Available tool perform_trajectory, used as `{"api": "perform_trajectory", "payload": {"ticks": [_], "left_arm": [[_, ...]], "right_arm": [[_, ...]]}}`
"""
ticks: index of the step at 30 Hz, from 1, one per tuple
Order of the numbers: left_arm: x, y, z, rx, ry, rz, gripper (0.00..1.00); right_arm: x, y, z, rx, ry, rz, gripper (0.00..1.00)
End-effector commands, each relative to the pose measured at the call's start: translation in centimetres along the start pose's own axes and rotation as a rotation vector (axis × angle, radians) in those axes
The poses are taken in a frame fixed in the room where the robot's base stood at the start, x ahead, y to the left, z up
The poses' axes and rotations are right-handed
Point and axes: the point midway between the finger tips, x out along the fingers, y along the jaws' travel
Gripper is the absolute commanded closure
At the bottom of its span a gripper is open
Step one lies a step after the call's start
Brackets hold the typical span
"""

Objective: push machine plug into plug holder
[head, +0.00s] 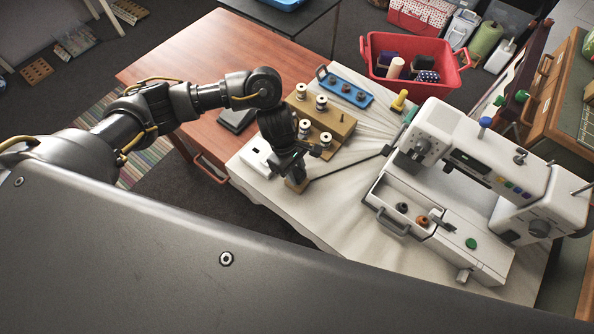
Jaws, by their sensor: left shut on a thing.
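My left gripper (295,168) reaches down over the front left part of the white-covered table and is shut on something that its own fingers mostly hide. A dark cable (345,164) runs from the sewing machine (480,165) to just under this gripper, so the held thing appears to be the machine plug. A small wooden block (297,186) shows at the fingertips; I cannot tell whether the plug touches it. A white box with a small dark opening (257,160) lies just left of the gripper. Which piece is the plug holder is unclear. My right gripper is out of view.
A wooden spool stand (338,122) with several spools is close behind the gripper. A blue tray (345,88) and a yellow object (399,101) lie beyond it. A red basket (459,55) stands at the back. The cloth (335,212) in front is clear.

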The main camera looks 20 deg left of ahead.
Motion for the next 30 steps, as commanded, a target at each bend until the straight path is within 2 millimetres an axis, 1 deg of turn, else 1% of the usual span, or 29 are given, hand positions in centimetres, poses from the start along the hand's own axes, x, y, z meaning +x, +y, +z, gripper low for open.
{"api": "perform_trajectory", "payload": {"ticks": [13,14,18,19,26,30], "left_arm": [[0.79,-0.01,-0.26,0.000,0.000,0.000,1.00],[0.72,-0.01,-0.24,0.000,0.000,0.000,0.66],[0.71,-0.02,-0.23,0.000,0.000,0.000,0.47],[0.71,-0.02,-0.23,0.000,0.000,0.000,0.44],[0.71,-0.02,-0.24,0.000,0.000,0.000,0.44],[-0.01,0.07,-0.27,0.002,0.001,0.002,0.44]], "right_arm": [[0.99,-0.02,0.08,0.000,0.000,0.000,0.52],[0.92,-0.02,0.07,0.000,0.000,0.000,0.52],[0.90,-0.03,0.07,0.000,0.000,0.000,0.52],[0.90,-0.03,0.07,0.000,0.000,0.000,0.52],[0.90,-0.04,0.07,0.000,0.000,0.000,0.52],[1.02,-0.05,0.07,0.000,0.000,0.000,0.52]]}}
